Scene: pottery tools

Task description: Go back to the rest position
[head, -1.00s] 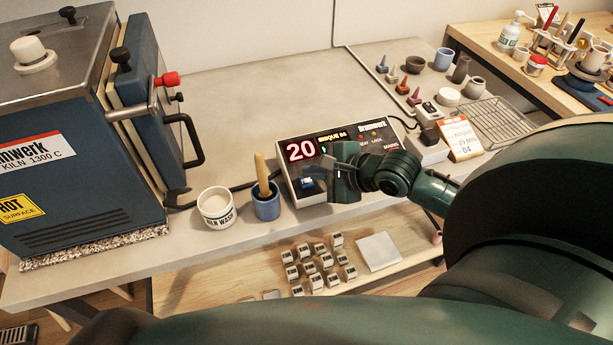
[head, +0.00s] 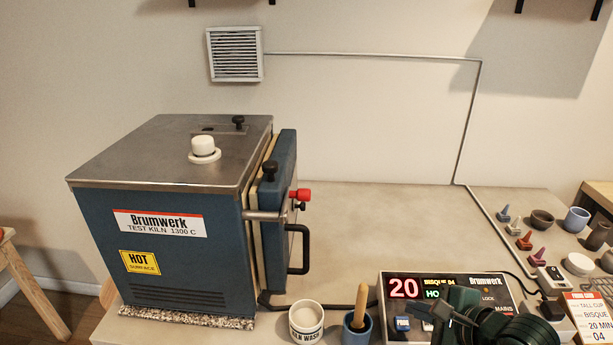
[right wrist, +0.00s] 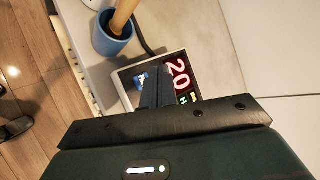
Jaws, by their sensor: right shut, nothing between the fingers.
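My right gripper (head: 440,312) is shut and empty. In the head view it covers part of the front of the kiln controller (head: 398,273), a box with a red "20" and green letters on its display. The right wrist view shows the closed fingers (right wrist: 155,92) over the controller (right wrist: 133,77), hiding part of its panel. I cannot tell whether they touch it. The kiln (head: 185,265) stands at the left with its door (head: 283,170) against its front. My left gripper is not in view.
A kiln wash cup (head: 306,325) and a blue cup (head: 357,332) with a wooden handle (head: 361,302) stand left of the controller. Coloured cones (head: 524,241), small pots (head: 577,219) and a card stand (head: 588,315) are at the right. The bench behind the controller is clear.

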